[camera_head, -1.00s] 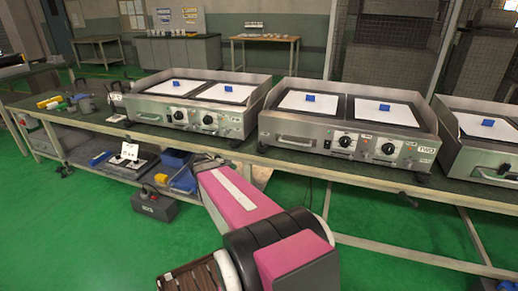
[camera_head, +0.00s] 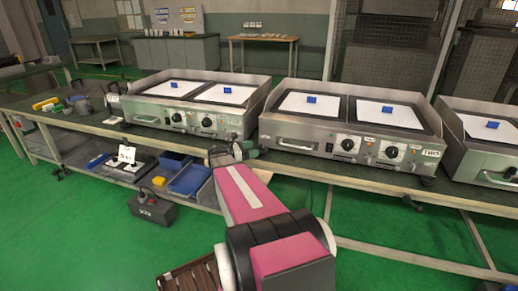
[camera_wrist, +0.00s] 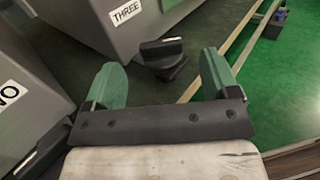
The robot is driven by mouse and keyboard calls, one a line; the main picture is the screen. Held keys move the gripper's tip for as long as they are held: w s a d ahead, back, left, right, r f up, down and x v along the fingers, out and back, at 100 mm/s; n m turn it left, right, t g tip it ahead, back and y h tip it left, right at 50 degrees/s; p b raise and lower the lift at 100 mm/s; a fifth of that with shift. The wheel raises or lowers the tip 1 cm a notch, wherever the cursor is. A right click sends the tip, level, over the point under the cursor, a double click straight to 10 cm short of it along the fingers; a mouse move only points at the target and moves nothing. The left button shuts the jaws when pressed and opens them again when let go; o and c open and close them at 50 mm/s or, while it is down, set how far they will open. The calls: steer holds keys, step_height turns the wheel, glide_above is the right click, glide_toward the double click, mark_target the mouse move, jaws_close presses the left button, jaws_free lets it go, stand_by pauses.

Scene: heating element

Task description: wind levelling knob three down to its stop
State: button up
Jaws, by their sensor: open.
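In the wrist view, a black knob (camera_wrist: 162,57) with a pale line on its top stands at the corner of the grey unit labelled THREE (camera_wrist: 125,12). My gripper (camera_wrist: 162,76) is open, with green fingertips apart on either side of the picture. The knob shows in the gap between them, slightly beyond the tips; I see no contact. In the head view, my gripper (camera_head: 238,152) is at the bench's front edge, by the right front corner of the left griddle (camera_head: 160,115).
Another griddle (camera_head: 490,150) is at the far right. Blue bins (camera_head: 188,180) lie on the lower shelf. The green floor in front is mostly clear, with a black box (camera_head: 152,208).

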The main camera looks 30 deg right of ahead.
mark_target(261, 147)
steer(key=shift+s+d, duration=0.15)
steer(key=shift+d, duration=0.85)
steer(key=shift+s+d, duration=0.15)
steer(key=shift+d, duration=0.85)
steer(key=c, duration=0.9)
